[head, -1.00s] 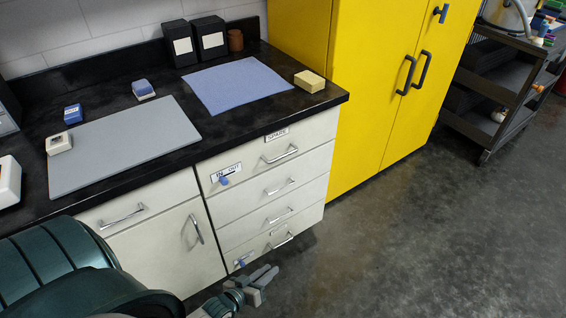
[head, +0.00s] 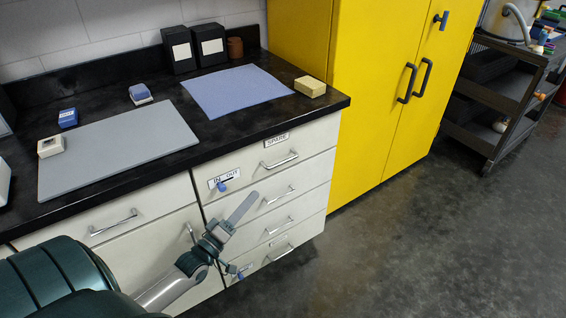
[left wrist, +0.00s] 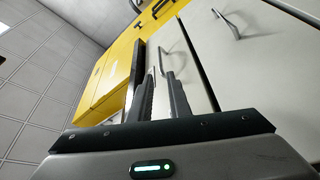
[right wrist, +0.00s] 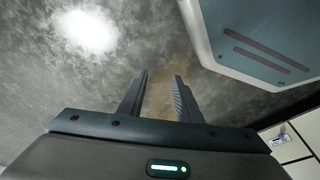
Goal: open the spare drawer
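The spare drawer (head: 312,147) is the white top drawer at the right of the counter, with a SPARE label (head: 276,141) and a silver bar handle (head: 280,160). Its front looks flush with the cabinet. My left gripper (head: 243,207) is in front of the second drawer, below and left of that handle, and touches nothing that I can see. In the left wrist view its two fingers (left wrist: 161,92) are apart and empty, with a bar handle (left wrist: 160,58) beyond them. My right gripper (right wrist: 159,95) shows only in the right wrist view, open and empty over the floor.
More drawers (head: 292,188) lie below. The black counter bears a grey mat (head: 120,150), a blue mat (head: 235,90) and a tan block (head: 310,86). A yellow cabinet (head: 350,90) stands right. The floor (head: 430,240) is clear.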

